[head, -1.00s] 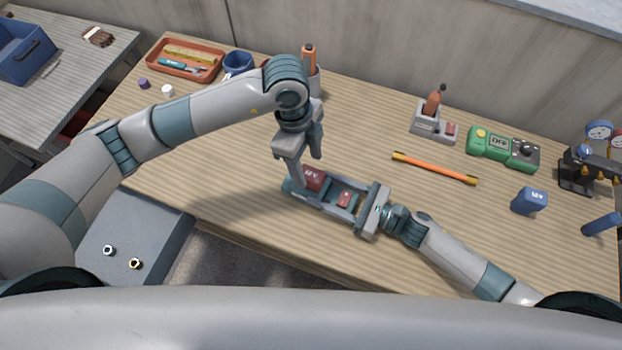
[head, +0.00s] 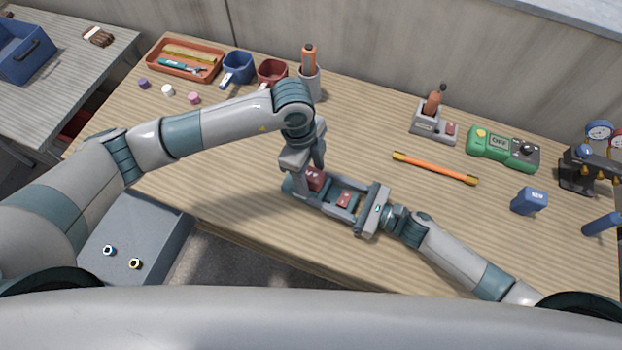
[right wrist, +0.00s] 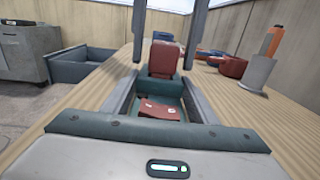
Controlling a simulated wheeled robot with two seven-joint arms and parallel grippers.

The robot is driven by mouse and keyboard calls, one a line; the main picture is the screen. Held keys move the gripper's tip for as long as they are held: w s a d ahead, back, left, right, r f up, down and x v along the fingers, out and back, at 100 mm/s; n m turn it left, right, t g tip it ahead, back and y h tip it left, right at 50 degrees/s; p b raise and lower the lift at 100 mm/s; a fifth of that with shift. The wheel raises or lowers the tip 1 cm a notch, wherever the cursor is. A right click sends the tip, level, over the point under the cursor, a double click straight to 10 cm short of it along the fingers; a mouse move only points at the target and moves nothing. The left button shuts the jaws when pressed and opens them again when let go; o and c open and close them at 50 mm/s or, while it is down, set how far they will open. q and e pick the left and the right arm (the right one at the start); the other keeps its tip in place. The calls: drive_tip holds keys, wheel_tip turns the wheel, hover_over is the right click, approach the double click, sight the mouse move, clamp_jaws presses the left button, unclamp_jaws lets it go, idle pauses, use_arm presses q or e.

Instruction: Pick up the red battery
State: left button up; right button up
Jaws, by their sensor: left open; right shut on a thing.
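The red battery (head: 315,178) is a small block with white marking, standing at the left end of a teal holder (head: 288,187). In the right wrist view the battery (right wrist: 163,60) stands upright at the holder's far end. My left gripper (head: 308,170) points down from above, open, its fingers either side of the battery; they show apart in the wrist view (right wrist: 166,65). Whether they touch it I cannot tell. My right gripper (head: 325,193) comes from the right, shut on the teal holder, its fingers along the sides. A smaller red piece (head: 344,199) lies between its fingers.
An orange stick (head: 435,168), a green device (head: 503,149), a grey stand (head: 428,122) and a blue block (head: 529,201) lie to the right. A blue mug (head: 238,68), red mug (head: 272,73) and orange tray (head: 187,58) stand behind.

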use_arm(q)
drive_tip(key=c, duration=1.3)
drive_tip(key=shift+r, duration=0.15)
wheel_tip(320, 180, up, 10)
drive_tip(key=shift+f, duration=0.1)
use_arm(e)
drive_tip(key=o, duration=2)
drive_tip(key=shift+c, duration=0.2)
